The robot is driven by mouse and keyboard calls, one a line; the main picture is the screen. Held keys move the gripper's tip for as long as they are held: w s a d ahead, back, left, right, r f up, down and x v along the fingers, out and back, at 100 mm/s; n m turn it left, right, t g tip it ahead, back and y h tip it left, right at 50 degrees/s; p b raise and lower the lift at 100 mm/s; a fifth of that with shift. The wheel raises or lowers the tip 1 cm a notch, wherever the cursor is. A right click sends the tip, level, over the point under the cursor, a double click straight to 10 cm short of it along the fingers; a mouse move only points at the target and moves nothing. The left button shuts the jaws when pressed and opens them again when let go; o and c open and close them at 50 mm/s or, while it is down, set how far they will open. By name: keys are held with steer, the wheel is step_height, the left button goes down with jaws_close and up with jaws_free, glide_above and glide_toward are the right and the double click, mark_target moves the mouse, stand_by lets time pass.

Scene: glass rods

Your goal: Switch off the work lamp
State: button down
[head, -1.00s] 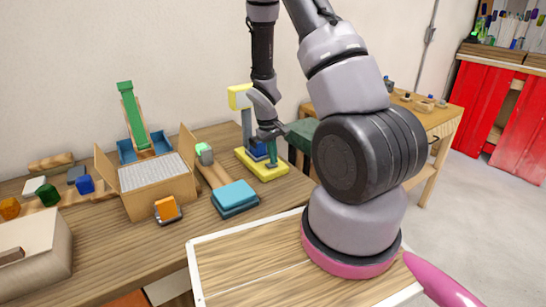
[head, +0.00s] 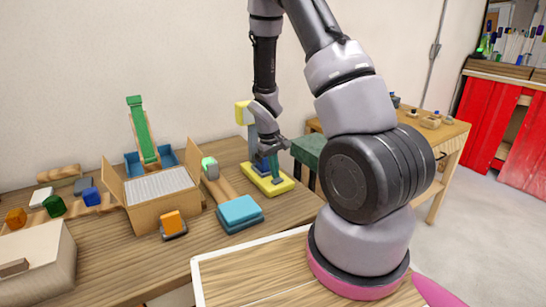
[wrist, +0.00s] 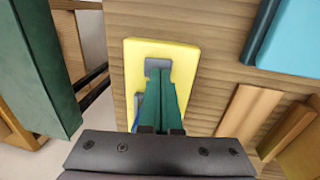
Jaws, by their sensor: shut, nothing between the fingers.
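The work lamp shows in the head view with a yellow head (head: 243,113), a grey-blue post and a flat yellow base (head: 284,186) on the wooden bench. In the wrist view the yellow base (wrist: 188,57) carries a small grey block (wrist: 157,66), with a bit of blue beside it. My gripper (head: 274,168) has green fingers, shut and empty, pointing down over the base. In the wrist view the fingers (wrist: 160,100) lie over the base and cover part of it. I cannot tell whether they touch the block.
A blue box (head: 239,210) and a cardboard carton (head: 160,209) stand left of the lamp. A green-topped stand (head: 308,150) is close on the right. An orange item (head: 172,222) lies in front of the carton. The wall is behind.

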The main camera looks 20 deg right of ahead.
mark_target(274, 182)
step_height(274, 182, up, 13)
steer(key=a, duration=0.2)
steer(key=shift+s+f, duration=0.15)
steer(key=shift+s, duration=0.05)
steer(key=shift+d, duration=0.1)
steer(key=shift+w+d, duration=0.1)
steer(key=shift+d, duration=0.55)
steer(key=f, duration=0.4)
steer(key=d+f, duration=0.1)
steer(key=f, duration=0.4)
steer(key=d+f, duration=0.1)
steer(key=f, duration=0.3)
steer(key=shift+w+f, duration=0.25)
steer(key=shift+f, duration=0.1)
